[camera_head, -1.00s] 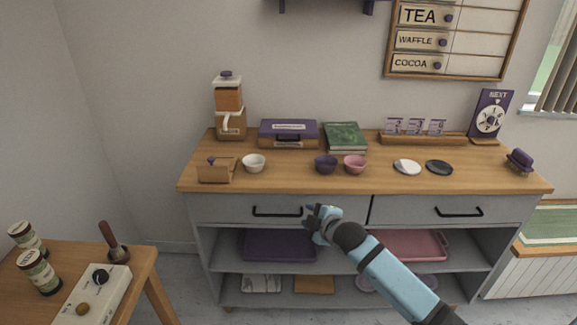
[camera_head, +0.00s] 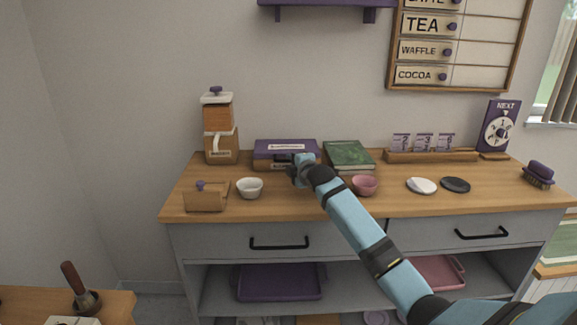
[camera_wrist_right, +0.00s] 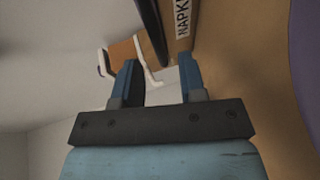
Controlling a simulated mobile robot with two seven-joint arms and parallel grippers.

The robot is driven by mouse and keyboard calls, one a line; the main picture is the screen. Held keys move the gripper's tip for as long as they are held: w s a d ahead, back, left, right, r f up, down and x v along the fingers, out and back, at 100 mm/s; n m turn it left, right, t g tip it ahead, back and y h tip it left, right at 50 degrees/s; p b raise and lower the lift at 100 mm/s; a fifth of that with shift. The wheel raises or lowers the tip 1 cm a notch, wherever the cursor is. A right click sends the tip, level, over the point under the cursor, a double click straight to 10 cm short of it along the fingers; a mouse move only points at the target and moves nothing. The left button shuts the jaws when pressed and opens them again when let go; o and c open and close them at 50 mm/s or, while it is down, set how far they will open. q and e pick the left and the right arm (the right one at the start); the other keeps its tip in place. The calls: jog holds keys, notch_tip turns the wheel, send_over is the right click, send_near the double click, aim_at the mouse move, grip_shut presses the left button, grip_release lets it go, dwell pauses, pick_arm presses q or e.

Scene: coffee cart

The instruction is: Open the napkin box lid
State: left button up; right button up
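I cannot tell whether the gripper touches the box. My left gripper is not in view.
A wooden dispenser (camera_head: 219,125) stands left of the box and a green book (camera_head: 348,154) right of it. A white bowl (camera_head: 249,188) and a pink bowl (camera_head: 365,185) stand in front. A small wooden holder (camera_head: 206,197) is at the counter's left front.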

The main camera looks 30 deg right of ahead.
aim_at(288, 161)
jog(key=shift+x, duration=1.25)
jog(key=shift+w+f, duration=0.1)
jog(key=shift+w, duration=0.35)
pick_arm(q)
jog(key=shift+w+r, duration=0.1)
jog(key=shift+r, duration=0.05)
pick_arm(e)
grip_shut()
